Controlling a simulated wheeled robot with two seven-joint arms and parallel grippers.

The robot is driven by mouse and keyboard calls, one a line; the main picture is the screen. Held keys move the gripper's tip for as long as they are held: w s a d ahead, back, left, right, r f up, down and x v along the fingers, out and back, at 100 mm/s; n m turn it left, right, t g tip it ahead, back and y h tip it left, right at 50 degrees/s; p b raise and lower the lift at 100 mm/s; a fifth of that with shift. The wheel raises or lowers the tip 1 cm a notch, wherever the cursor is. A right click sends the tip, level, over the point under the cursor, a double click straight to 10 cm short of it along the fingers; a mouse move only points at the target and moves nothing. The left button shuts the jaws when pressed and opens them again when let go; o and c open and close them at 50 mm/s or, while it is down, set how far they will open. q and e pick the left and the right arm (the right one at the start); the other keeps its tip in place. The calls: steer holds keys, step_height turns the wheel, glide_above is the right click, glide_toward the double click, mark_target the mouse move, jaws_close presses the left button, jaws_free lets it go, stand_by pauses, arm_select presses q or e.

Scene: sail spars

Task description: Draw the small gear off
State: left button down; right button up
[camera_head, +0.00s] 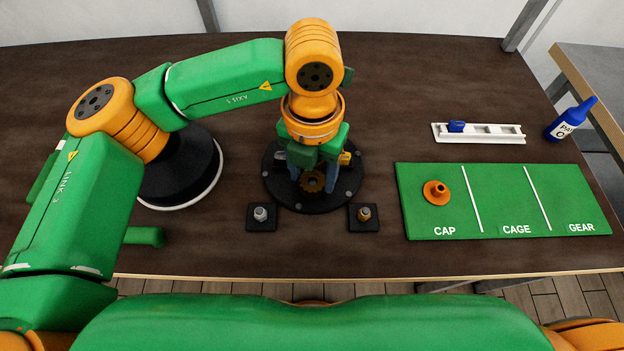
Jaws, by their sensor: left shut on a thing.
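The small gear (312,182) is a brown toothed wheel at the middle of the round black base (285,197). My left gripper (312,180) points down from above, with its blue-grey fingers on either side of the gear, and is shut on it. Whether the gear is still seated or slightly raised I cannot tell. The arm hides much of what stands behind the gear. My right gripper is not in view.
A green mat (500,202) at right has CAP, CAGE and GEAR areas; an orange cap (436,193) lies in CAP, the others are empty. Two small black blocks with studs (261,216) (364,216) stand in front. A white rail (478,132) and blue bottle (571,119) stand behind.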

arm_select(q)
steer(key=shift+r, duration=0.1)
step_height(320, 180, up, 6)
steer(key=p, duration=0.4)
steer(key=shift+r, duration=0.1)
